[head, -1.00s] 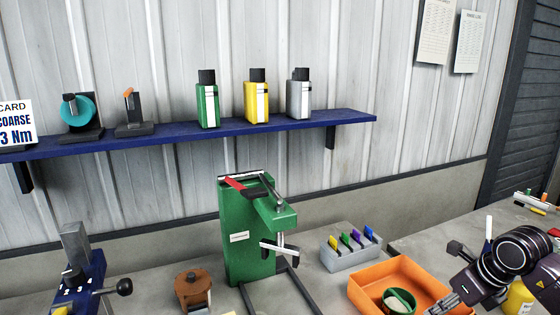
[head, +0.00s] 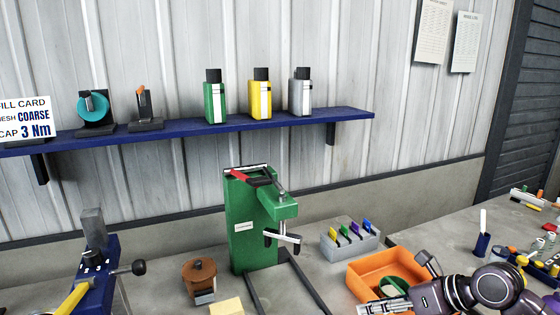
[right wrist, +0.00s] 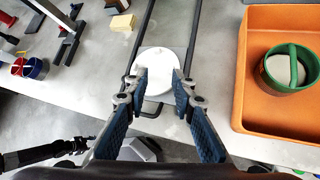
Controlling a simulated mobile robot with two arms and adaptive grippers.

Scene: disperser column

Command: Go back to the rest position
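My right gripper (head: 386,306) is low in the head view, in front of the orange tray (head: 366,264). In the right wrist view the gripper (right wrist: 160,76) is open, with a clear gap between its dark fingers. A white round disc (right wrist: 157,60) shows below and between the fingertips, by the dark rails of the stand; nothing looks gripped. My left gripper is not in the head view. A dark arm-like part (right wrist: 50,150) at the lower left of the right wrist view may be my left arm, but its fingers are not clear.
The green press stand (head: 243,228) is mid-bench. A grey rack (head: 348,242) with coloured tabs stands right of it. A green-rimmed cup (right wrist: 289,68) sits in the orange tray. A brown pot (head: 199,278) and a blue device (head: 96,268) are at left. Bottles stand on the blue shelf (head: 190,133).

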